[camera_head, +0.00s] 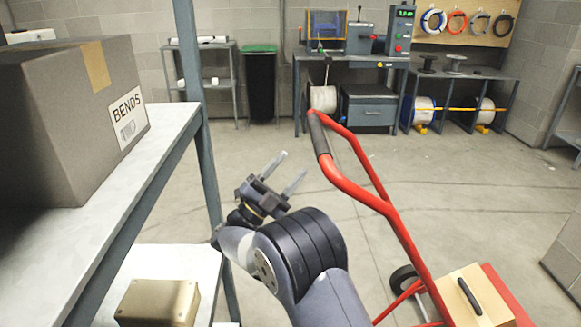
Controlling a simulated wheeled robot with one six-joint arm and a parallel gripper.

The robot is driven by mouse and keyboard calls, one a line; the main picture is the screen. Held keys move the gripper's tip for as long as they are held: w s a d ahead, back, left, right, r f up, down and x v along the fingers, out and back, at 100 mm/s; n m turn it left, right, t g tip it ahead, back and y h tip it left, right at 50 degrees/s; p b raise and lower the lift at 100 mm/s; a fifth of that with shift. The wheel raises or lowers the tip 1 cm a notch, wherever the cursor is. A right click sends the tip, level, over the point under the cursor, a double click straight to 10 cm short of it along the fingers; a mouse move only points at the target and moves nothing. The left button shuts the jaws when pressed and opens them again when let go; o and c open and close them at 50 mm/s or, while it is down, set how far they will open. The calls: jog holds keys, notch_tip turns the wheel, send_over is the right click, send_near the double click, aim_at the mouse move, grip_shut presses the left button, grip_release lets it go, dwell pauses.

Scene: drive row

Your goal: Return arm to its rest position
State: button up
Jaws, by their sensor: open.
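My gripper (281,172) is at the end of my arm in the lower middle of the head view. Its two light fingers point up and to the right and stand apart, with nothing between them. My arm is bent and rises from the bottom edge of the picture. The gripper is in free air, to the right of the shelf post and to the left of a red hand truck.
A shelf (160,135) on the left bears a grey box (60,110) labelled BENDS; a brown box (158,303) sits lower. The red hand truck (400,235) bears a tan case (465,300). A workbench (350,58) stands at the back. The middle floor is clear.

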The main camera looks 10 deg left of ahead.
aim_at(322, 129)
jog(key=shift+r, duration=0.1)
jog(key=x, duration=1.2)
jog(key=shift+s, duration=0.15)
jog(key=shift+d+r+p, duration=0.2)
jog(key=shift+d+p, duration=0.15)
jog(key=shift+d, duration=0.15)
jog(key=shift+f, duration=0.1)
